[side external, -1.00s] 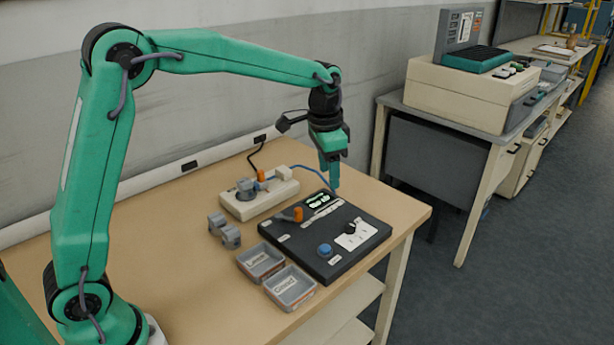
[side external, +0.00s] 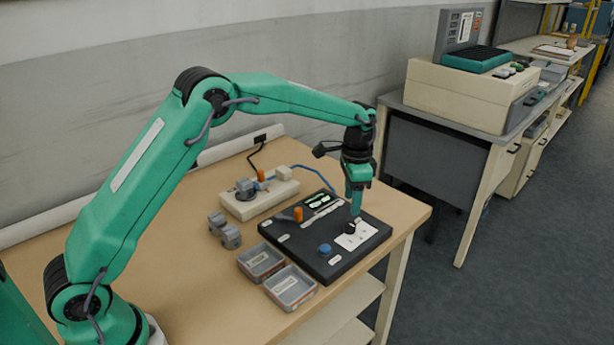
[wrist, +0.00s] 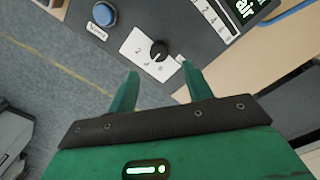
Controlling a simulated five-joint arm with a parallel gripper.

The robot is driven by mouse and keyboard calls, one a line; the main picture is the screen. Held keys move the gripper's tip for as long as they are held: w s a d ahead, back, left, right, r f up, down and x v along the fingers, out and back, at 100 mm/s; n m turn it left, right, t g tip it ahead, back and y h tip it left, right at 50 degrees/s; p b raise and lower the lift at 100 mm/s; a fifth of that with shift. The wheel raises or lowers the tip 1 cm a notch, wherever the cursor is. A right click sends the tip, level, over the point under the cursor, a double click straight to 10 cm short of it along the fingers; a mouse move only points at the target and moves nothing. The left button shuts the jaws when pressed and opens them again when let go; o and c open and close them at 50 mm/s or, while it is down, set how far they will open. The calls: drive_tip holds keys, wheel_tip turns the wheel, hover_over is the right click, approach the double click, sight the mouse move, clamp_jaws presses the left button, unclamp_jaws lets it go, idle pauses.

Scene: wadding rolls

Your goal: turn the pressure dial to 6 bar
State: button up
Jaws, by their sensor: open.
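The pressure dial (side external: 350,228) is a black knob on a white numbered plate (side external: 362,236) on the dark control panel (side external: 300,256). In the wrist view the dial (wrist: 159,51) sits just beyond my fingertips, with numbers on the plate (wrist: 136,44) around it. I cannot tell for certain which number its pointer marks. My gripper (side external: 356,213) is above the panel beside the dial, pointing down. In the wrist view my gripper (wrist: 160,72) is open, its two green fingers apart with nothing between them.
A blue button (side external: 325,249), an orange lever (side external: 298,214) and a display (side external: 318,199) are also on the panel. Two grey trays (side external: 290,288) stand in front of it. A beige unit (side external: 260,198) and grey parts (side external: 225,231) lie to the left.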

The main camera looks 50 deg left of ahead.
sight(350, 224)
drive_tip(key=shift+s+d+f, duration=0.1)
drive_tip(key=shift+f, duration=3.6)
drive_tip(key=shift+c, duration=0.4)
drive_tip(key=c, duration=0.9)
drive_tip(key=shift+n, duration=0.4)
drive_tip(key=n, duration=0.4)
drive_tip(key=shift+n, duration=2.2)
